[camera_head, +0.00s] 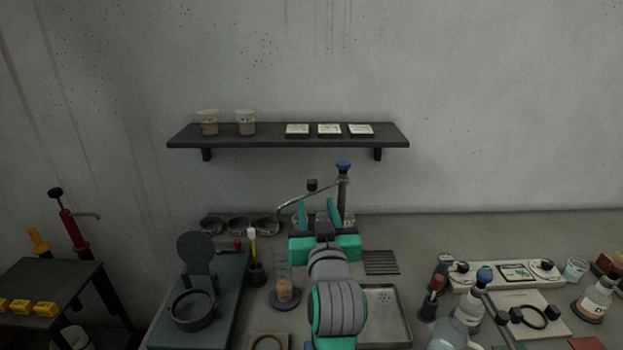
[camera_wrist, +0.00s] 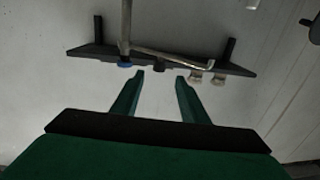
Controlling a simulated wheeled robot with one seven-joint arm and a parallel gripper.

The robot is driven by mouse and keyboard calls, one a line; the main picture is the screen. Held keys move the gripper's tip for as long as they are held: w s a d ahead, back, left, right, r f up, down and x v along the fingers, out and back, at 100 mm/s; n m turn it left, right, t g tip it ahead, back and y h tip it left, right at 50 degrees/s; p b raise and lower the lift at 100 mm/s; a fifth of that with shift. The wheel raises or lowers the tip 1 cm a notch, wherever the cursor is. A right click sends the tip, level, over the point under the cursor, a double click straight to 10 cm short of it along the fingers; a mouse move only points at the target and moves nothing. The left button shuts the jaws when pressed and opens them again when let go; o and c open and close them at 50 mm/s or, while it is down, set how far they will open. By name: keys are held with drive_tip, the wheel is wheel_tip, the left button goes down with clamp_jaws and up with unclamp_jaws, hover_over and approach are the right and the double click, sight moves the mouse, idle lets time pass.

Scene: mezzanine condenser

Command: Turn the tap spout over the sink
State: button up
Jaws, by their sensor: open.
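The tap has a grey upright post with a blue knob (camera_head: 344,165) on top; the knob also shows in the wrist view (camera_wrist: 124,65). Its thin metal spout (camera_head: 298,195) reaches left from the post, away from the sink, and crosses the wrist view (camera_wrist: 170,56). A small dark knob (camera_head: 312,185) stands by the spout. The shallow steel sink (camera_head: 396,334) lies front right, partly hidden by my arm. My gripper (camera_head: 321,203) is open and empty in front of the spout. In the wrist view, the fingertips (camera_wrist: 160,76) appear just short of the spout, either side of the dark knob.
A dark wall shelf (camera_head: 220,138) with beakers and white cards is behind the tap. Several round dishes (camera_head: 240,226) stand left of the tap. A dark stand (camera_head: 197,265) is at left; bottles (camera_head: 480,285) and instruments crowd the right. A slotted drain (camera_head: 381,262) lies behind the sink.

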sight(312, 188)
drive_tip(key=w, duration=0.7)
drive_tip(key=w+a, duration=0.1)
drive_tip(key=w, duration=0.2)
drive_tip(key=shift+w, duration=0.4)
drive_tip(key=shift+c, duration=0.6)
clamp_jaws()
